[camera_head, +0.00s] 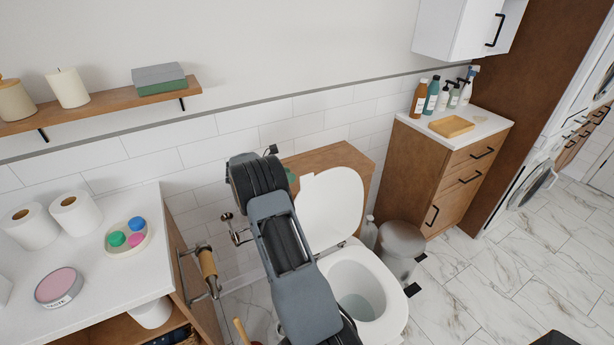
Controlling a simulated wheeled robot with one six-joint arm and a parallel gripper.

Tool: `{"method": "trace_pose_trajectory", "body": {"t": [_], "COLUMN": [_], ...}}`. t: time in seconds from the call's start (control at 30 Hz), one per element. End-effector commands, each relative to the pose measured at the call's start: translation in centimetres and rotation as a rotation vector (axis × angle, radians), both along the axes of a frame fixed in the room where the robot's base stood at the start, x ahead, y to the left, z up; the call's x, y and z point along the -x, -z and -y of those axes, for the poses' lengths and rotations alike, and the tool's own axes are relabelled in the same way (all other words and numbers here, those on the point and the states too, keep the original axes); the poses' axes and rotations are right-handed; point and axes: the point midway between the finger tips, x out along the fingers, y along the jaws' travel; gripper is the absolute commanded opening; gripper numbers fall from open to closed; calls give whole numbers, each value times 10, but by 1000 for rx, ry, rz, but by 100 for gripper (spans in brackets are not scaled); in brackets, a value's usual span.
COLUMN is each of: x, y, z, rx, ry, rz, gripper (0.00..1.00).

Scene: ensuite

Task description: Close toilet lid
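The white toilet (383,308) stands right of centre with its bowl open. Its lid (332,206) is raised and leans back near the wooden cistern box (327,157). The seat lies down around the bowl. My grey and black arm crosses in front of the toilet's left side and covers part of the lid's left edge and the bowl. I cannot make out my gripper's fingers; they are not visible past the arm. Whether any part of the arm touches the lid cannot be told.
A paper holder (208,268) is on the side of the left counter (110,290). A grey bin (401,244) stands right of the toilet, close to the wooden cabinet (436,170). A wall shelf (100,107) is at upper left. Marble floor (500,280) is clear at right.

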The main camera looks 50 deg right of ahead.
Motion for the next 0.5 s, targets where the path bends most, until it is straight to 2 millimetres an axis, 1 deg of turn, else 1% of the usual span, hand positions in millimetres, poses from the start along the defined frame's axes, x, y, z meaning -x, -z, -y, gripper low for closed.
{"method": "trace_pose_trajectory", "body": {"t": [0.03,0.2,0.33,0.5], "x": [5,14,20,25], "y": [3,15,23,29], "z": [10,37,53,67], "rx": [0,-2,-2,-1], "ry": [5,3,2,2], "rz": [-2,-1,0,2], "gripper": [35,35,35,35]}}
